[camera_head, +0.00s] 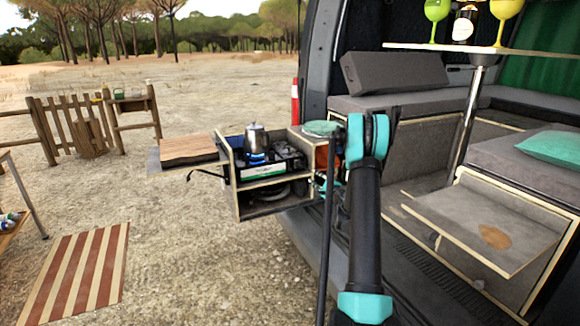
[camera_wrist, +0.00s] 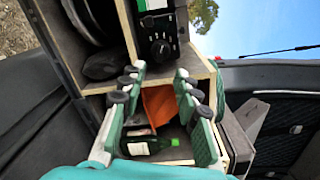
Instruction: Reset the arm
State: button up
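My gripper (camera_wrist: 160,80) is open in the wrist view, with its two teal padded fingers well apart. Nothing is held between them. Beyond the fingers is a wooden compartment with an orange item (camera_wrist: 160,104) and a green bottle with a white label (camera_wrist: 150,146). In the head view my arm reaches up in front of the van's open rear, and most of the gripper is hidden behind it beside the kitchen box (camera_head: 262,206).
A kettle (camera_head: 256,138) stands on a stove with a blue flame. A cutting board (camera_head: 190,149) extends left of it. A pull-out shelf (camera_head: 470,222) and a table with glasses (camera_head: 490,50) are at the right.

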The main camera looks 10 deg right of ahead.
jog(key=s+a+r+n+g+y, duration=0.1)
jog(key=s+a+r+n+g, duration=0.25)
jog(key=s+a+n, duration=0.55)
jog(key=s+a+r+n+g, duration=0.2)
jog(key=s+a+g, duration=0.2)
jog(key=s+a, duration=0.6)
jog(key=s+d+f+n+g+h, duration=0.1)
jog(key=s+d+f+n+h, duration=0.1)
jog(key=s, duration=0.9)
jog(key=s+d+f+n+g+h, duration=0.2)
jog(key=s+f+n, duration=0.1)
jog(key=s, duration=0.8)
jog(key=s+d+f+n+g+h, duration=0.1)
jog(key=s+f+n+g+h, duration=0.1)
jog(key=s, duration=1)
jog(key=shift+d+f+n, duration=0.4)
jog(key=shift+n, duration=0.2)
